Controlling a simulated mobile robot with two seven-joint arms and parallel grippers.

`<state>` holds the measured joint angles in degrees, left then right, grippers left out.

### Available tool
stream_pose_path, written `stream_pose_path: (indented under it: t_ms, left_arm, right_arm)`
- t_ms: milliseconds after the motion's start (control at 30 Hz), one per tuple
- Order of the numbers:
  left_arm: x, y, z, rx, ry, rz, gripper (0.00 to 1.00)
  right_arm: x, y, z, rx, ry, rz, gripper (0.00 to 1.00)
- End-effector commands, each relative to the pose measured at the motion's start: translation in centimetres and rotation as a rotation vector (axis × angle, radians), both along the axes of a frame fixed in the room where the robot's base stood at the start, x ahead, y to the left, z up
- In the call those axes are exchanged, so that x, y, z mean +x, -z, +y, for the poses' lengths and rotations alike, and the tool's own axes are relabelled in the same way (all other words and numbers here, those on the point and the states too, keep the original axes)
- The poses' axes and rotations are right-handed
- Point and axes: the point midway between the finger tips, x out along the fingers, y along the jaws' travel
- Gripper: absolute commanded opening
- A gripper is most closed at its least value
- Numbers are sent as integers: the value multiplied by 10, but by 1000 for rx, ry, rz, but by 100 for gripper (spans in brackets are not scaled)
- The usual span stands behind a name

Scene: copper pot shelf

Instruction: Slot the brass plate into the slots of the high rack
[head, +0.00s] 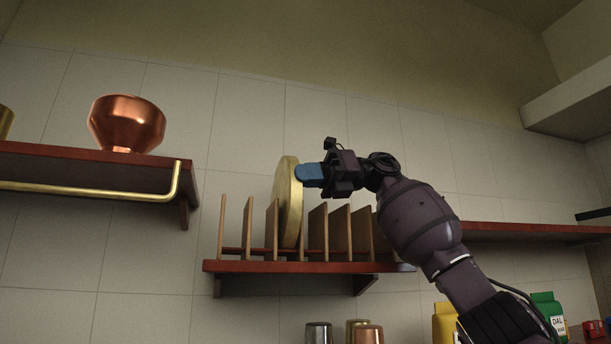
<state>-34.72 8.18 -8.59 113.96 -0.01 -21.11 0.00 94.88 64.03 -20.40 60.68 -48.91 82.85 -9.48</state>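The brass plate (287,205) stands upright, seen nearly edge-on, among the wooden dividers of the high rack (318,232). Its lower part is between dividers left of the rack's middle; I cannot tell how deep its bottom edge sits. My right gripper (305,175) comes in from the right, its blue fingertips at the plate's upper right edge, appearing to touch it. The fingers overlap in this view, so I cannot tell whether they are closed on the plate. My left gripper is not in view.
A shelf (85,168) at left holds a copper pot (126,124) and has a brass rail (100,194). Another shelf (520,232) runs to the right of the rack. Metal cups (319,333) and cartons (548,308) stand below. The wall above the rack is clear.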

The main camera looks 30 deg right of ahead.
Motion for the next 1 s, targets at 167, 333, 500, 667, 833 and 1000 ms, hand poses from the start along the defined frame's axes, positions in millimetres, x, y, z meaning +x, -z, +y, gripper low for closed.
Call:
stream_pose_path:
  t_ms: [167, 333, 500, 667, 833, 1000]
  left_arm:
    - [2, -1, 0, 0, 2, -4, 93]
    - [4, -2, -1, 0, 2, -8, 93]
    - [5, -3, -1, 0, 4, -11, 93]
    - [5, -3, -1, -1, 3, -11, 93]
    - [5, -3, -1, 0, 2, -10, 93]
    - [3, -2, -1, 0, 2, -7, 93]
  right_arm:
    - [0, -1, 0, 1, 0, -1, 10]
    - [0, 0, 0, 0, 0, -1, 32]
    - [0, 0, 0, 0, 0, 0, 32]
    - [0, 0, 0, -1, 0, 1, 28]
    - [0, 0, 0, -1, 0, 0, 28]
    - [0, 0, 0, 0, 0, 0, 28]
